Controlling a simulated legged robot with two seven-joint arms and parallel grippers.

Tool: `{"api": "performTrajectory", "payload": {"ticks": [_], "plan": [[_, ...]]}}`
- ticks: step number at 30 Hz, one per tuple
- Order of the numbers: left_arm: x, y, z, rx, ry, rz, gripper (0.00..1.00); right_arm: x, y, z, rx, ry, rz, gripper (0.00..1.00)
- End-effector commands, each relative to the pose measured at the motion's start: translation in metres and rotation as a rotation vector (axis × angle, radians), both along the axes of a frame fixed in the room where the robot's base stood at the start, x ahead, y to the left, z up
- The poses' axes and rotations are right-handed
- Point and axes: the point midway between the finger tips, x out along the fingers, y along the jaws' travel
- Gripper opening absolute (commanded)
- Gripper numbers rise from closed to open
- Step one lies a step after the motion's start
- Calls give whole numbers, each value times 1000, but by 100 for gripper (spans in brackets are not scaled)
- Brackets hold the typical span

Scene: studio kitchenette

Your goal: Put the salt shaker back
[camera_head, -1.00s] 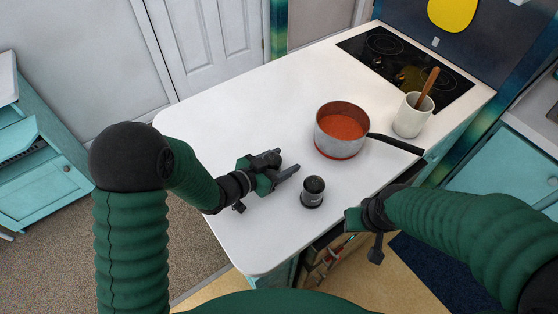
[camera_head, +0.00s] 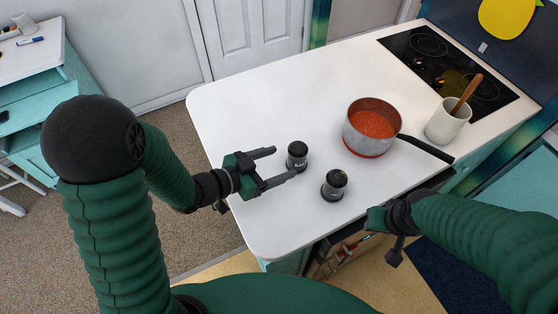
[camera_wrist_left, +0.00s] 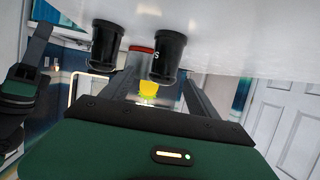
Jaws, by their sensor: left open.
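The salt shaker (camera_head: 297,155), dark with a lettered label, stands upright on the white counter. It also shows in the left wrist view (camera_wrist_left: 168,58), where a letter S is visible and the picture is upside down. A second, similar dark shaker (camera_head: 335,185) stands a little nearer and to the right, also in the wrist view (camera_wrist_left: 108,45). My left gripper (camera_head: 282,163) is open and empty, its fingertips just left of the salt shaker and pointing toward it. My right gripper (camera_head: 394,247) hangs by the counter's front edge; its jaw opening is unclear.
A steel pot of red sauce (camera_head: 372,124) stands right of the shakers, its black handle pointing right. Behind it are a white crock (camera_head: 447,120) with a wooden spoon and a black cooktop (camera_head: 430,50). The counter's left and back parts (camera_head: 260,100) are clear.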

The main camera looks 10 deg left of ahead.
Motion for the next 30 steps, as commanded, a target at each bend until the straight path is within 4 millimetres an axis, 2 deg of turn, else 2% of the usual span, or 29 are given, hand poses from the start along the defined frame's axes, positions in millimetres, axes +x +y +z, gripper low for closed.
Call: {"api": "performTrajectory", "payload": {"ticks": [5, 8, 10, 12, 15, 18, 22, 25, 30], "plan": [[4, 6, -2, 28, 8, 27, 70, 0, 0, 0, 0, 0, 0, 36], [17, 35, -14, 151, 64, 155, 70, 0, 0, 0, 0, 0, 0, 36], [22, 71, -24, 270, 160, 309, 70, 0, 0, 0, 0, 0, 0, 36], [9, 107, -33, 363, 304, 470, 70, 0, 0, 0, 0, 0, 0, 36], [-28, 132, -42, 419, 525, 626, 70, 0, 0, 0, 0, 0, 0, 36], [-67, 134, -45, 423, 719, 704, 70, 0, 0, 0, 0, 0, 0, 36], [-102, 125, -44, 401, 884, 738, 70, 0, 0, 0, 0, 0, 0, 36], [-112, 121, -44, 396, 929, 739, 70, 0, 0, 0, 0, 0, 0, 36], [-112, 121, -45, 396, 932, 740, 70, 0, 0, 0, 0, 0, 0, 36]]}}
